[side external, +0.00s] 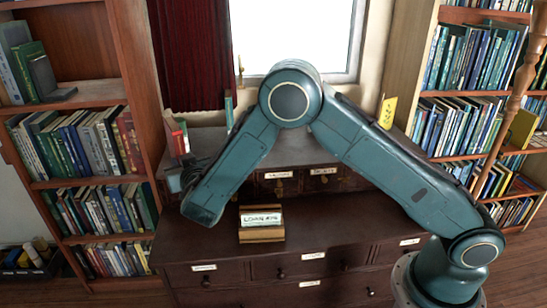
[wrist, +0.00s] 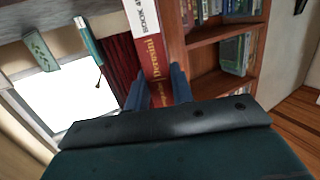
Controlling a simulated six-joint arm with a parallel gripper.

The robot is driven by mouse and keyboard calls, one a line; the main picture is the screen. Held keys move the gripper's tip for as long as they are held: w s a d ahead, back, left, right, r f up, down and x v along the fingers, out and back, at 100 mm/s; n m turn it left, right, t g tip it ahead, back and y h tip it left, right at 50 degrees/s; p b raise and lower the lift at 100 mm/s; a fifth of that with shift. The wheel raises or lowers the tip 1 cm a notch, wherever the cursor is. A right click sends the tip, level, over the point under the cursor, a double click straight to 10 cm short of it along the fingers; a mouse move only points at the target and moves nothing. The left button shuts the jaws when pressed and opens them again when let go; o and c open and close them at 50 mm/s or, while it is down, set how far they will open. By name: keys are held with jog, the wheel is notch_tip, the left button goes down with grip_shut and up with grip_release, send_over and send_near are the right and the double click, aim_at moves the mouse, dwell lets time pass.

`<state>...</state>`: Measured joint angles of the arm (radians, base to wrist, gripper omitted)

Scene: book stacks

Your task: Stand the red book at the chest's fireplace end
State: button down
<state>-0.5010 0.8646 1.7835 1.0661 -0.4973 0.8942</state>
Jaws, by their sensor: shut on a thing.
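My gripper (wrist: 158,88) is shut on the red book (wrist: 151,50) in the wrist view. Its two blue fingers press on either side of the spine, which has gold lettering and a white upper part. In the side external view my gripper (side external: 178,178) is low at the left end of the chest (side external: 300,150), partly hidden by my forearm. A red and white book shape (side external: 177,138) shows just above it; I cannot tell whether it touches the chest top. No fireplace can be made out.
A sign on a wooden block (side external: 262,234) stands on the lower dark ledge. A teal book (side external: 229,112) stands near the window, and a yellow item (side external: 388,112) is at the right.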

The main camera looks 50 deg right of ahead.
notch_tip(320, 180, down, 16)
dwell(0.7)
jog(key=shift+f, duration=1.95)
jog(key=shift+f, duration=0.1)
jog(key=c, duration=1.2)
grip_release()
jog(key=v, duration=1.2)
